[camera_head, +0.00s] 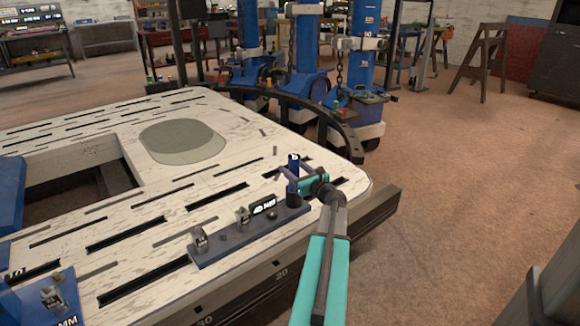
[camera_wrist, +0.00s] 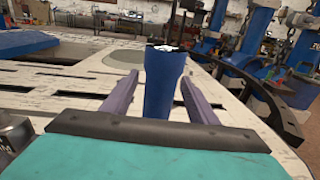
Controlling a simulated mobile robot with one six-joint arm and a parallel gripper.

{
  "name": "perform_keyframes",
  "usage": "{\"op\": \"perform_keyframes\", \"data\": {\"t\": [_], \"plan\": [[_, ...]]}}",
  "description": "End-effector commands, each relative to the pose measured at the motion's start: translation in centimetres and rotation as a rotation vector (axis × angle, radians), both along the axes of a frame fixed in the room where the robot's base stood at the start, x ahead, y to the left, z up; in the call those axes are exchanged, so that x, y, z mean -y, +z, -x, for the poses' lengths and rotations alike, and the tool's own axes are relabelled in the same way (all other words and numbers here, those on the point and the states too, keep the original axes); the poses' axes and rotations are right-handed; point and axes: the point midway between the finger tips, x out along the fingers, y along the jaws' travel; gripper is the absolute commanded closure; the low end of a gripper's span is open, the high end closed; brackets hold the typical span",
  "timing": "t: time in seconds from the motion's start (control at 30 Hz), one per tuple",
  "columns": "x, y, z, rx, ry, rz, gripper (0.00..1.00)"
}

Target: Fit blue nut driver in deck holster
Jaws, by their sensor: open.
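The blue nut driver (camera_head: 294,166) stands upright at the right end of a dark blue rail (camera_head: 232,246) on the deck. Its foot is hidden, so I cannot tell how it sits there. My gripper (camera_head: 291,174) reaches in from the right, with its fingers around the driver. In the wrist view, the driver (camera_wrist: 164,88) stands between the two purple fingers of my gripper (camera_wrist: 159,80). A gap shows on each side, so the gripper is open and not holding it. Which part of the rail is the deck holster is unclear.
The rail carries metal pieces (camera_head: 199,239) and a black label (camera_head: 264,205). The pale slotted deck (camera_head: 110,185) has a large opening at left and a grey-green round patch (camera_head: 182,141). A dark curved rail (camera_head: 345,135) and blue posts stand behind.

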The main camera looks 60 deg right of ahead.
Motion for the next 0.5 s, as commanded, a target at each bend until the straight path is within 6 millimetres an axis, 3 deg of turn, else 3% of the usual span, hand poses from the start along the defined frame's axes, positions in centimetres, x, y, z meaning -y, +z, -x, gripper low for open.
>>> {"op": "perform_keyframes", "data": {"t": [0.5], "plan": [[-3.1, 0.2, 7.1, 0.001, -0.002, -0.001, 0.46]]}}
